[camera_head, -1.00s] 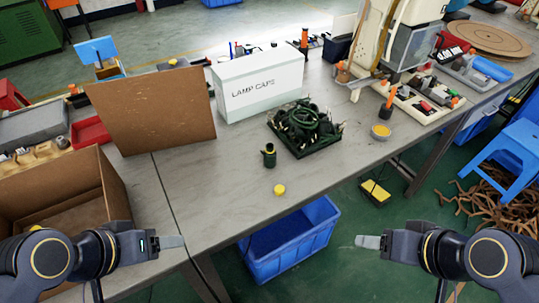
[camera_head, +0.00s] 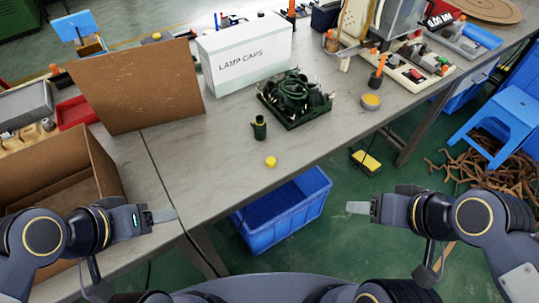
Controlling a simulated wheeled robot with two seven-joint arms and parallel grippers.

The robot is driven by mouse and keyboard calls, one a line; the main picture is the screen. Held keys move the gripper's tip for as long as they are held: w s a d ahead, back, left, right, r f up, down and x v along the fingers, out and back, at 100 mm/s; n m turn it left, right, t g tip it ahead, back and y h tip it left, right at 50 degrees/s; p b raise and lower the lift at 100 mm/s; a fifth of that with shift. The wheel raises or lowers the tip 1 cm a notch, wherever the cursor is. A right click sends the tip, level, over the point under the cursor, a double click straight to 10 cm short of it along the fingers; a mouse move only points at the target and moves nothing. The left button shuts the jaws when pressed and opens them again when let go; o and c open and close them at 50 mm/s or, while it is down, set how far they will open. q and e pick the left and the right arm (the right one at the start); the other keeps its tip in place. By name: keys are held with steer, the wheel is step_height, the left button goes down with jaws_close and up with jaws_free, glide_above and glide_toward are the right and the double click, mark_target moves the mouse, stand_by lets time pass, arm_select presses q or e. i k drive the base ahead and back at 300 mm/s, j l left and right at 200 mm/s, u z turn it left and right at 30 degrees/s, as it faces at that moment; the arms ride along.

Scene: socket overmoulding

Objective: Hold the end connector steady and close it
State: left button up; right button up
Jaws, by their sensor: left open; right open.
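A small dark green connector (camera_head: 260,128) stands upright on the grey table, in front of a dark green tray (camera_head: 301,119) heaped with coiled dark green cable and connectors. A small yellow cap (camera_head: 271,162) lies near the table's front edge, apart from the connector. My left gripper (camera_head: 174,215) is at the lower left, over the front part of the table, empty and away from the connector. My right gripper (camera_head: 349,207) is at the lower right, beyond the table's front edge over the floor, also empty. Both are open, though the fingers overlap in this view.
A white box marked LAMP CAPS (camera_head: 246,60) stands behind the tray. A brown board (camera_head: 138,86) and an open cardboard box (camera_head: 62,170) are at left. A yellow dish (camera_head: 371,101) and a machine stand at right. A blue bin (camera_head: 285,215) sits under the table edge.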

mark_target(261, 126)
steer(key=i+l, duration=0.15)
steer(key=l, duration=0.25)
steer(key=i+l, duration=0.1)
steer(key=l, duration=0.25)
steer(key=i+l, duration=0.15)
steer(key=l, duration=0.25)
steer(key=i+l, duration=0.1)
steer(key=l, duration=0.3)
steer(key=i+l, duration=0.15)
steer(key=l, duration=0.2)
steer(key=u, duration=2.65)
